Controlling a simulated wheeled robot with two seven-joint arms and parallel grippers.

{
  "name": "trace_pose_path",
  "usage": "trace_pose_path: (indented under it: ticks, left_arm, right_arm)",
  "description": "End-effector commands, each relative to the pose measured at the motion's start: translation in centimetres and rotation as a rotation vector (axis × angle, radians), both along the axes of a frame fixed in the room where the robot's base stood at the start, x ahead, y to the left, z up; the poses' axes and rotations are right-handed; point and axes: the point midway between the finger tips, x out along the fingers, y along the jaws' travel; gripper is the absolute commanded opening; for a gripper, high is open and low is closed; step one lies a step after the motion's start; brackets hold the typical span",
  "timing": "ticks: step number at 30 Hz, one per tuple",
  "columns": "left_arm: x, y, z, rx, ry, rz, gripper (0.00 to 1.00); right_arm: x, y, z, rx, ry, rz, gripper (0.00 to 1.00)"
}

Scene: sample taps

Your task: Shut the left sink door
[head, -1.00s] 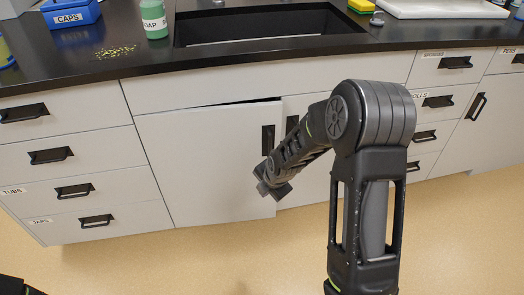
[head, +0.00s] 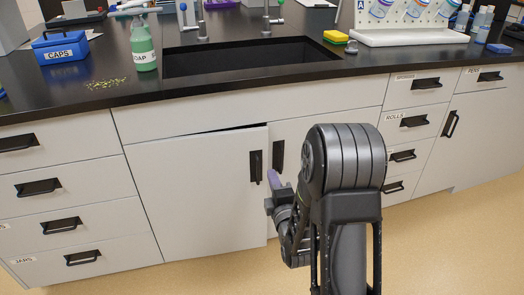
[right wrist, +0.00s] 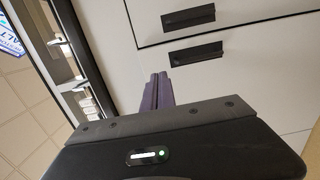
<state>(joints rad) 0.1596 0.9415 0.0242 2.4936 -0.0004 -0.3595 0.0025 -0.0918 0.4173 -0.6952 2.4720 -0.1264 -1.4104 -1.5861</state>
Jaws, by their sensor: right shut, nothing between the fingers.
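The left sink door (head: 195,195) is a white panel under the sink, slightly ajar. A dark gap shows along its top edge, and its free edge stands a little proud of the right sink door (head: 312,133). Its black upright handle (head: 256,167) is near the free edge. My right gripper (head: 272,180) has purple fingers, shut and empty, in front of the door by the handle; contact cannot be told. In the right wrist view the shut fingers (right wrist: 158,92) point toward the white fronts and two black handles. My left gripper is out of view.
A drawer stack (head: 60,215) stands left of the door and another (head: 408,140) to the right. The black counter (head: 125,98) with the sink (head: 250,60) overhangs above. The floor (head: 480,225) in front is clear where visible.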

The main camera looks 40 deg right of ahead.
Motion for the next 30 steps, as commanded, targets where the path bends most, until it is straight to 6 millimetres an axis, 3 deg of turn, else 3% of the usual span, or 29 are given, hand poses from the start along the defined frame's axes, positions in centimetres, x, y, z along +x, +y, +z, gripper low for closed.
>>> trace_pose_path:
  ticks: [11, 16, 24, 30]
  left_arm:
    - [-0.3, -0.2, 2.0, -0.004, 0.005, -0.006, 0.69]
    - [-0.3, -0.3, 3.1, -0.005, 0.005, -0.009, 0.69]
    - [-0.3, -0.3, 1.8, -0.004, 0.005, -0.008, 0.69]
    - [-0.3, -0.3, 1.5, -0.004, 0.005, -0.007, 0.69]
  right_arm:
    - [2.0, -0.9, 0.4, -0.003, 0.005, 0.001, 0.0]
    - [4.8, -2.1, 0.3, -0.002, 0.002, 0.001, 0.0]
    - [9.8, -4.3, -0.2, -0.003, 0.0, 0.0, 0.0]
    - [12.2, -5.3, -0.1, -0.001, -0.001, 0.002, 0.0]
